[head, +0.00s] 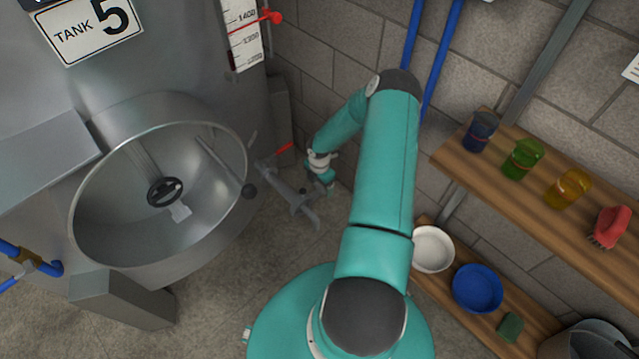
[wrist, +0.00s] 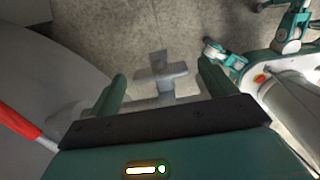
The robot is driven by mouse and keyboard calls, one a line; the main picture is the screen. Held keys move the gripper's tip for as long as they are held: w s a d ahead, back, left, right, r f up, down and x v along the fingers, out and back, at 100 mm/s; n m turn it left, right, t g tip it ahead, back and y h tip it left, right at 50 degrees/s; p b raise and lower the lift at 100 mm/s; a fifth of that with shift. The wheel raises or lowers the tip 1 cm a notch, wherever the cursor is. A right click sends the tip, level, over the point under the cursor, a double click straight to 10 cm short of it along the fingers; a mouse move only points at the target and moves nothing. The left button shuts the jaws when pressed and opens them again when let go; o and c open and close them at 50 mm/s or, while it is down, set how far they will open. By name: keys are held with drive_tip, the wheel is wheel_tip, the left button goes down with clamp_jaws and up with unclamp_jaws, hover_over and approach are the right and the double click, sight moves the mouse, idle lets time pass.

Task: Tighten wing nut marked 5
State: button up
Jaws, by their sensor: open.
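The steel tank (head: 205,90) at left carries a plate (head: 88,24) reading "TANK 5". Its round manway (head: 215,165) holds a black handwheel (head: 165,191). Low beside the tank is a grey metal outlet fitting (head: 291,196) with a red lever. My gripper (head: 327,187) is small in the head view, just right of this fitting. In the wrist view my gripper (wrist: 162,72) is open, and a grey T-shaped metal piece (wrist: 162,75) shows between its fingers. I cannot tell whether it touches them or lies beyond. No mark 5 is readable on it, so I cannot confirm it is the wing nut.
A wooden shelf (head: 455,158) at right bears jars and a red brush (head: 609,227). A lower shelf holds a white bowl (head: 433,249) and a blue bowl (head: 478,289). The red lever (wrist: 20,125) is left in the wrist view. Bare floor (head: 215,310) lies in front of the tank.

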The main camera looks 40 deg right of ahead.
drive_tip(key=c, duration=1)
drive_tip(key=shift+m, duration=0.4)
drive_tip(key=m, duration=0.3)
drive_tip(key=shift+m, duration=0.3)
drive_tip(key=m, duration=0.4)
drive_tip(key=shift+m, duration=0.3)
drive_tip(key=m, duration=0.4)
drive_tip(key=shift+m, duration=2.5)
